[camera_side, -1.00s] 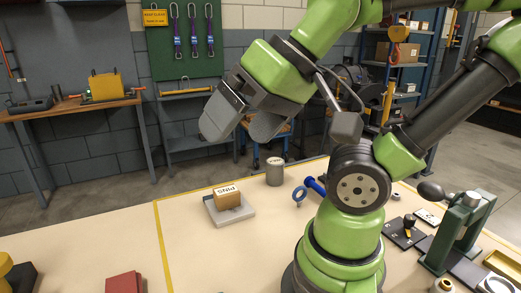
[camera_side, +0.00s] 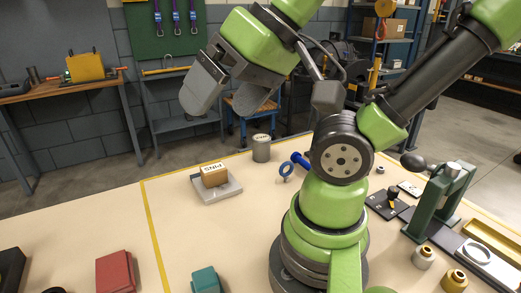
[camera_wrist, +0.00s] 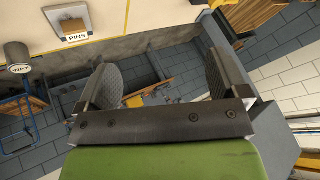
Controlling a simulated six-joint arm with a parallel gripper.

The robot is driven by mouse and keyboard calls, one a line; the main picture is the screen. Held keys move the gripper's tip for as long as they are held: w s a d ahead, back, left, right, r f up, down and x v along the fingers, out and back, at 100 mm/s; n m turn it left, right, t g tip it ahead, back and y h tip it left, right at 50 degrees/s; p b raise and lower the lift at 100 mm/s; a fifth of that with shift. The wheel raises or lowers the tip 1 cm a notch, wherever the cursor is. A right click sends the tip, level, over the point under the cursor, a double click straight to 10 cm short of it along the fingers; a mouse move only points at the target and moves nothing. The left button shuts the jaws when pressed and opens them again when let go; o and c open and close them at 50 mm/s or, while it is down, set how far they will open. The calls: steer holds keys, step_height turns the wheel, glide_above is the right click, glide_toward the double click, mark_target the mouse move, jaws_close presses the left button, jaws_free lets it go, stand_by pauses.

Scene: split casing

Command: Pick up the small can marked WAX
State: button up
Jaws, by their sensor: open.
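The small grey can (camera_side: 261,149) stands upright on the table near its back edge, with dark lettering on its pale top that I cannot read surely in the side view. My gripper (camera_side: 230,100) is open and empty, up in the air to the left of and above the can in the side view. In the wrist view my gripper's fingers (camera_wrist: 160,88) are spread wide, with nothing between them but distant floor and furniture.
A cardboard box marked PINS (camera_side: 214,175) sits in a shallow grey tray (camera_side: 231,188) left of the can. A blue eye bolt (camera_side: 298,161) lies close to its right. A green press (camera_side: 440,200), a red block (camera_side: 115,271) and a teal block (camera_side: 206,280) are also on the table.

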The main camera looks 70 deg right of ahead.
steer(key=shift+w, duration=0.1)
steer(key=w+d+m+g+h, duration=0.25)
steer(key=w+d+m, duration=0.25)
steer(key=w+d, duration=0.25)
steer(key=m+g+h, duration=0.4)
steer(key=m+g, duration=0.1)
steer(key=m, duration=0.5)
glide_toward(260, 139)
steer(key=d+f, duration=0.1)
steer(key=d, duration=0.1)
steer(key=x, duration=0.4)
steer(key=shift+s+a+f, duration=0.1)
steer(key=shift+f, duration=0.35)
steer(key=x, duration=0.5)
steer(key=shift+a+f, duration=0.15)
steer(key=shift+f, duration=0.35)
